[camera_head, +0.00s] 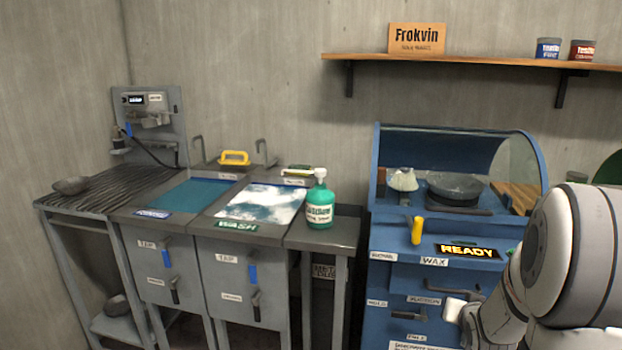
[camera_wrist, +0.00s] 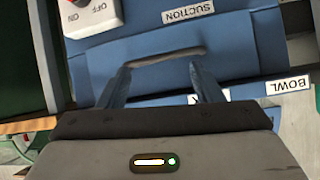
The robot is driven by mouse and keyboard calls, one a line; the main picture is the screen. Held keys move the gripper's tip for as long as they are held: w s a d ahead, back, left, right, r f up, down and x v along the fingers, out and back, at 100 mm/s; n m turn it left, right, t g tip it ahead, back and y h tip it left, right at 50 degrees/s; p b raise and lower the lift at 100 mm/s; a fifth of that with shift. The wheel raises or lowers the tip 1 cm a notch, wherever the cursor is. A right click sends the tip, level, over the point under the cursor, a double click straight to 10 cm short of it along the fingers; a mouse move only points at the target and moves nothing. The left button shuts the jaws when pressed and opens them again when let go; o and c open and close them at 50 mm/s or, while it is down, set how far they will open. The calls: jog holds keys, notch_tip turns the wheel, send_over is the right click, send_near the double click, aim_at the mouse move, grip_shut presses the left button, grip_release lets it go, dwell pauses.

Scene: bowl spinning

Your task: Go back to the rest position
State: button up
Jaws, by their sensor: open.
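My arm (camera_head: 560,260) shows at the right of the head view, in front of the blue spinning machine (camera_head: 390,245). My gripper (camera_wrist: 160,75) shows in the wrist view with its two fingers apart and nothing clearly held. Its fingertips are near the ends of a thin grey handle (camera_wrist: 165,57) on a blue panel (camera_wrist: 240,50); I cannot tell whether they touch it. I cannot clearly make out the fingers in the head view. A dark grey bowl (camera_head: 456,184) sits inside the machine under its clear curved hood.
A white ON/OFF switch box (camera_wrist: 95,16) is close by. Left of the machine are a WASH basin (camera_head: 262,200), a second basin (camera_head: 187,194), a green bottle (camera_head: 319,205) and a ribbed drainboard with a bowl (camera_head: 71,186). A wooden shelf (camera_head: 480,60) hangs above.

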jog(key=s+a+r+n+g+y+p, duration=0.3)
jog(key=s+a+r+n+g+p, duration=0.2)
jog(key=s+a+r+p, duration=0.9)
jog(key=s+a+r+g, duration=0.3)
jog(key=s+a+r, duration=0.3)
jog(key=s+r, duration=0.2)
jog(key=shift+s+a+r, duration=0.15)
jog(key=shift+s+a, duration=0.25)
jog(key=shift+s, duration=0.25)
